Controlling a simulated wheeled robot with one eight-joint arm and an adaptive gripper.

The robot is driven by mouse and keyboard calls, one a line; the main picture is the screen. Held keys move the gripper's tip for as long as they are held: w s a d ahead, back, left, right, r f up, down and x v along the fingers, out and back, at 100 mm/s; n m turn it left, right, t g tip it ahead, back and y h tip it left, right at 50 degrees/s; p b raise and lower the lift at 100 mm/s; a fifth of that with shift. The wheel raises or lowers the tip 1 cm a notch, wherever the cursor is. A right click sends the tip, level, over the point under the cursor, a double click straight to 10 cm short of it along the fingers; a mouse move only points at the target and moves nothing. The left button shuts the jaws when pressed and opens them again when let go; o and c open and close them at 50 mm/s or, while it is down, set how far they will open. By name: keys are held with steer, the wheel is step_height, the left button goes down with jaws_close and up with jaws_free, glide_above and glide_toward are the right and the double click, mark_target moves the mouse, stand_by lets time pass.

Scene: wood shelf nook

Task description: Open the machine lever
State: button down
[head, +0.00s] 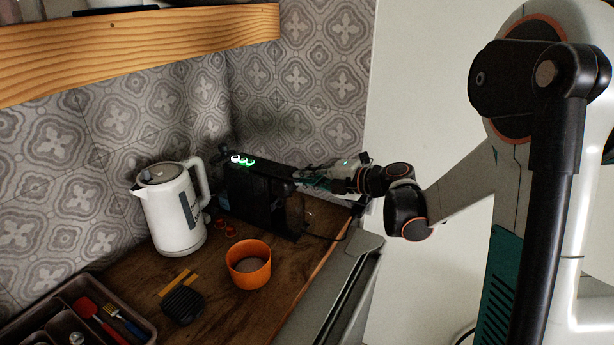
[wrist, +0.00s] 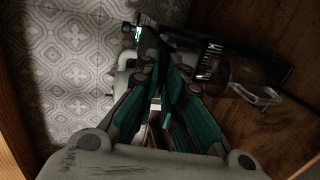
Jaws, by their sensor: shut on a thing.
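The black machine (head: 246,192) stands at the back of the wooden counter, against the tiled wall, with small green and white lights on its top. Part of it also shows dark in the wrist view (wrist: 262,66). My gripper (head: 297,181) reaches in from the right at the height of the machine's top, at its near right end. In the wrist view, its teal-lined fingers (wrist: 168,72) are closed together on the machine's lever. The lever is dark and mostly hidden by the fingers, so its exact angle cannot be told.
A white kettle (head: 172,215) stands left of the machine. An orange bowl (head: 249,275) and a dark brush-like item (head: 183,304) lie in front. A cutlery tray (head: 140,322) is at lower left. A wooden shelf (head: 140,45) hangs above.

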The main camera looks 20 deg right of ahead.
steer(key=r+p, duration=0.2)
steer(key=w+a+r+g+h+p, duration=0.1)
steer(key=r+p, duration=0.2)
steer(key=r+g+p, duration=0.1)
steer(key=r+p, duration=0.1)
steer(key=shift+w+a+r+h+p, duration=0.2)
steer(key=shift+r+h+p, duration=0.1)
steer(key=shift+h, duration=0.1)
steer(key=w+a+r+g+h+p, duration=0.2)
steer(key=w+a+r+p, duration=0.5)
steer(key=r, duration=0.1)
steer(key=shift+w+a, duration=0.25)
steer(key=shift+a, duration=0.05)
steer(key=c, duration=1.8)
jaws_free()
steer(key=shift+f, duration=0.1)
steer(key=shift+o, duration=0.2)
steer(key=v, duration=1.2)
